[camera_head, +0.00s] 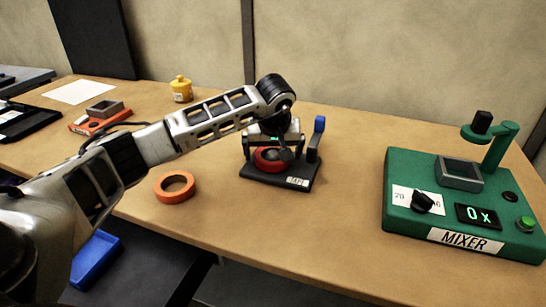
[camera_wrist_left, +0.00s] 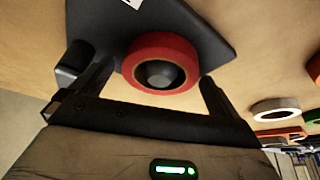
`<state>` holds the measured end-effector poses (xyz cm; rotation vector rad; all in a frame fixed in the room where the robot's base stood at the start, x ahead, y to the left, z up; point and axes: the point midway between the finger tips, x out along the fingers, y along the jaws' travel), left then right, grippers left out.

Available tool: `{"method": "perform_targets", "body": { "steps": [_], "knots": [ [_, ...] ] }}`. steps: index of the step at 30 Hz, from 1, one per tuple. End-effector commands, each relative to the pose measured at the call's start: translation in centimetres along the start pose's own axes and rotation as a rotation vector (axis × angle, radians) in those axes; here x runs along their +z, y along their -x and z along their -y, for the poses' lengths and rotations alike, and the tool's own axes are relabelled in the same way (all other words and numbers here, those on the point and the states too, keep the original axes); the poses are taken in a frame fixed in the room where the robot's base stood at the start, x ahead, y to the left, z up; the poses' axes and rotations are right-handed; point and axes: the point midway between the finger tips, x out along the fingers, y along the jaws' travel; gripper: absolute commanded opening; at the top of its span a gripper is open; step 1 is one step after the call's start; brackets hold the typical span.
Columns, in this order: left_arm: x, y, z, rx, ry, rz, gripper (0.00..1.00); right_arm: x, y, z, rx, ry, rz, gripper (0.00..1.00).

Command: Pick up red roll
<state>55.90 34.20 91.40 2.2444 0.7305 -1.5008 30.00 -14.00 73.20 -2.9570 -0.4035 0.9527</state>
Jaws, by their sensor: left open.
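The red roll (camera_head: 263,163) sits on a dark tape holder (camera_head: 282,184) near the middle of the table, around a dark round hub. My left gripper (camera_head: 279,150) is right above it in the head view, pointing down and hiding part of the roll. In the left wrist view the red roll (camera_wrist_left: 150,47) lies between the two spread fingers of my left gripper (camera_wrist_left: 157,74). The jaws are open and hold nothing. Whether a finger touches the roll cannot be told. My right gripper is not in view.
A blue-topped lever (camera_head: 318,130) rises at the holder's right. An orange roll (camera_head: 163,194) lies left of it. The green mixer (camera_head: 400,222) stands at the right. A yellow bottle (camera_head: 181,90) stands behind my arm. The table between holder and mixer is clear.

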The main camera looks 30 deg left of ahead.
Motion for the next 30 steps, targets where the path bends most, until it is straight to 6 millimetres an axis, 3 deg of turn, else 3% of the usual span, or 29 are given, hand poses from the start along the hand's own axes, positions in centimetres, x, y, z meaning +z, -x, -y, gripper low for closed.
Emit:
{"method": "perform_targets", "body": {
  "steps": [6,12,23,30],
  "knots": [
    [0.0,-0.1,0.0,0.001,0.000,-0.001,1.00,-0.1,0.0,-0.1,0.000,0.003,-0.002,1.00],
    [0.0,-0.1,0.0,0.001,0.000,-0.001,0.52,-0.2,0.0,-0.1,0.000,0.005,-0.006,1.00],
    [-0.2,0.2,0.0,0.002,0.001,-0.002,0.52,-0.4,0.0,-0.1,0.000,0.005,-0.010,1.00],
    [-1.3,2.6,0.0,0.004,0.002,-0.006,0.52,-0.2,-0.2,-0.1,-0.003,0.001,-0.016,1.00]
  ]
}}
